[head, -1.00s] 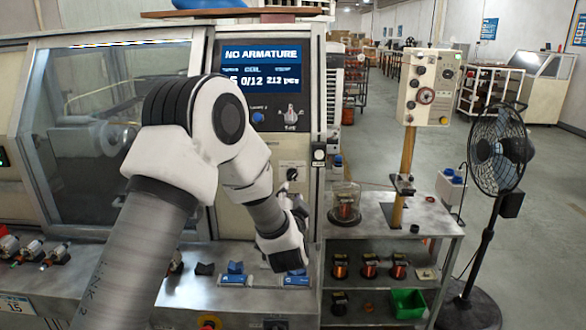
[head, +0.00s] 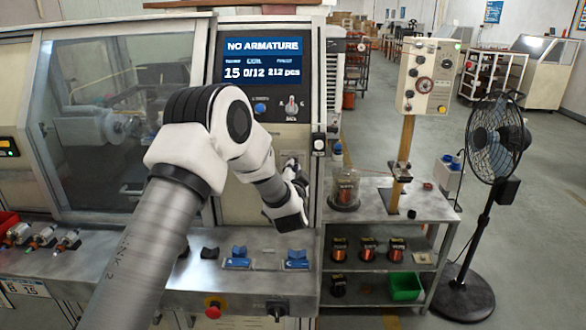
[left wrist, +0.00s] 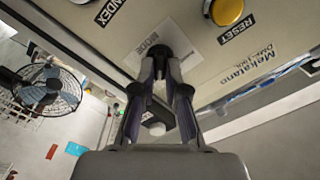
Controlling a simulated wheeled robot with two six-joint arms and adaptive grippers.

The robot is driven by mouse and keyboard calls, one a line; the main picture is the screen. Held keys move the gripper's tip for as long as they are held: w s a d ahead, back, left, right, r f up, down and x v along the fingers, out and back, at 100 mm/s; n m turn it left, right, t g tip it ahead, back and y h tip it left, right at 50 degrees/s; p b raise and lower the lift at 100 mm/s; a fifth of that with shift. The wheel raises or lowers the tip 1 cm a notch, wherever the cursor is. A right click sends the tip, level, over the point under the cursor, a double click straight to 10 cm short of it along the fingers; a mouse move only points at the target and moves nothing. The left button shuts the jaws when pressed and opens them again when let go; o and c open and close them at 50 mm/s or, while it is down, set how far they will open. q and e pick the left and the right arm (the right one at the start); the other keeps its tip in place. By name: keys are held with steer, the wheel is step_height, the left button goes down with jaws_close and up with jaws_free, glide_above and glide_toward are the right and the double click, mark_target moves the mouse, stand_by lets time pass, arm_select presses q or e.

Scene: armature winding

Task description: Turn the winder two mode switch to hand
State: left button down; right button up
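The black mode switch (left wrist: 172,50) sits on the pale machine panel beside its MODE label in the left wrist view. My left gripper (left wrist: 162,70) has its fingertips on both sides of this knob and appears shut on it. In the head view my left gripper (head: 298,178) is against the lower part of the winder panel, and it hides the switch there. The switch's pointer direction cannot be read. My right gripper is in neither view.
The yellow RESET button (left wrist: 228,10) is close to the mode switch. The winder screen (head: 262,60) reads NO ARMATURE. Below are a metal ledge with blue holders (head: 297,259) and a red stop button (head: 213,307). A shelf cart and a fan (head: 497,145) stand to the right.

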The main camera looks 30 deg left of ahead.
arm_select(q)
steer(key=shift+a, duration=0.1)
steer(key=shift+a+r+n+b, duration=0.1)
steer(key=shift+a+n+b, duration=0.05)
steer(key=shift+n+b, duration=9)
